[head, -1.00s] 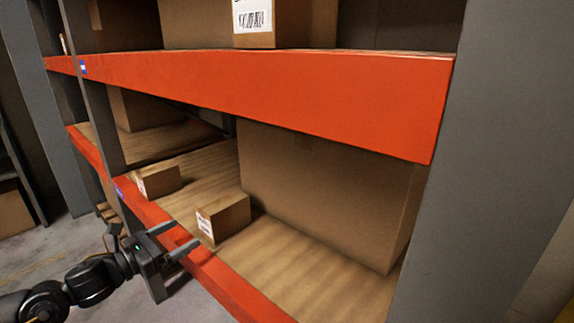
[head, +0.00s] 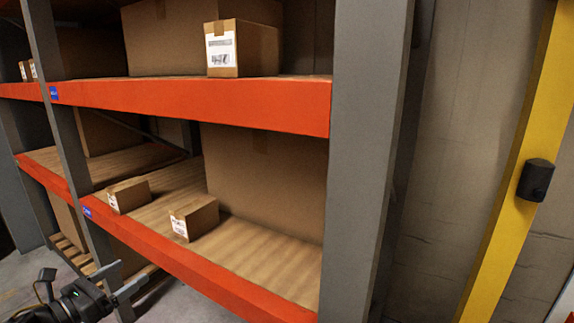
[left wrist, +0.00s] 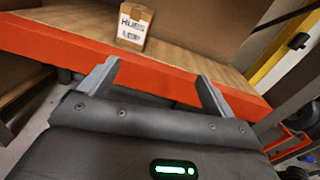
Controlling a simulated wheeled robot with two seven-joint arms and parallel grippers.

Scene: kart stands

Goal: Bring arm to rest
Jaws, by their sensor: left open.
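My left gripper (head: 128,286) is at the lower left of the head view, in front of and below the orange beam of the lower shelf. In the left wrist view its two fingers (left wrist: 158,80) are spread apart with nothing between them. A small labelled carton (left wrist: 134,26) stands on the shelf beyond the fingers, apart from them. In the head view a small carton (head: 195,217) stands on the lower shelf and another small carton (head: 128,194) stands to its left. My right gripper is out of view.
The rack's orange lower beam (head: 200,270) and grey uprights (head: 362,150) are close to my left arm. A large carton (head: 265,180) fills the back of the lower shelf. A yellow post (head: 515,170) stands at right. Some floor (head: 185,303) is clear at lower left.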

